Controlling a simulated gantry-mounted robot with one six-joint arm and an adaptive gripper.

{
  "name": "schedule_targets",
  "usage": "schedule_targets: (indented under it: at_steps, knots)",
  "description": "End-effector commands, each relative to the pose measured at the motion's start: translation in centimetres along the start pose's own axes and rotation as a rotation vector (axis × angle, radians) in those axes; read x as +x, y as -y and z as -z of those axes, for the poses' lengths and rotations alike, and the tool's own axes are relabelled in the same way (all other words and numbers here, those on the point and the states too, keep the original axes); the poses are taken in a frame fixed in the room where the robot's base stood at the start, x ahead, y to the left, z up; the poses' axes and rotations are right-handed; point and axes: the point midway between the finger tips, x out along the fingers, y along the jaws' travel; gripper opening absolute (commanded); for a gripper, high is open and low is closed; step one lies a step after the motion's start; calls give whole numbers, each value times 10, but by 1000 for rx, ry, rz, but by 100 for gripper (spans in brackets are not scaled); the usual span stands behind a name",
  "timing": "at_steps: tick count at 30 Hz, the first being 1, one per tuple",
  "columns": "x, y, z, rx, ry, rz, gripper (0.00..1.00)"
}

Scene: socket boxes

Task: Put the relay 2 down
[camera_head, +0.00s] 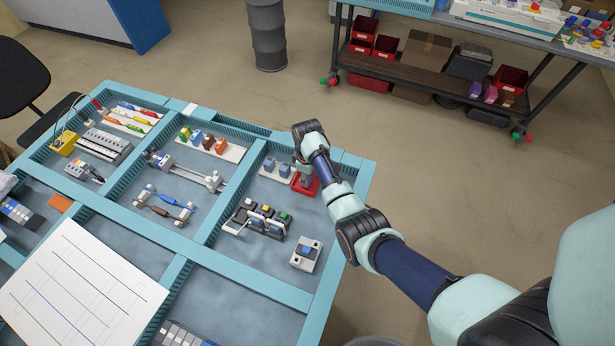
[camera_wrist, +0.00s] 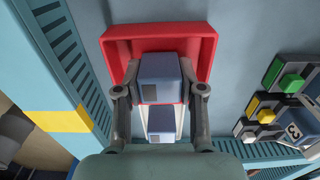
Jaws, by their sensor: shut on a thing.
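My gripper (camera_wrist: 160,93) is shut on a blue-grey relay (camera_wrist: 160,68) and holds it between its two fingers. In the wrist view the relay overlaps the near part of a red tray (camera_wrist: 118,50). I cannot tell whether it touches the tray floor. In the head view my gripper (camera_head: 305,176) is above the red tray (camera_head: 310,189), and the arm hides most of the held relay. Two more blue relays stand on a white strip (camera_head: 267,175) left of the tray. One blue relay (camera_wrist: 160,122) also shows behind the held one in the wrist view. No relay number is readable.
A row of switches with yellow and green buttons (camera_head: 258,218) lies just in front of the tray. A grey socket box (camera_head: 306,254) stands near the right edge. Teal dividers (camera_head: 235,195) split the bench into compartments. Bare floor lies right of the bench.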

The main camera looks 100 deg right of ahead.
Motion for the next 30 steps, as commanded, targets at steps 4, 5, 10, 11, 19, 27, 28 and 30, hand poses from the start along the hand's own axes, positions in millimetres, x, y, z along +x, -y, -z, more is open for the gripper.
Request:
schedule_targets:
  at_steps: [4,5,10,11,19,27,28,30]
  knots:
    - [0,0,0,0,0,0,0]
    - [1,0,0,0,0,0,0]
    - [2,0,0,0,0,0,53]
    - [2,0,0,0,0,0,58]
    - [2,0,0,0,0,0,64]
    - [-34,-1,1,0,-3,-3,64]
    - [-42,-1,1,0,-3,-3,64]
    - [-61,-1,1,0,-3,-4,64]
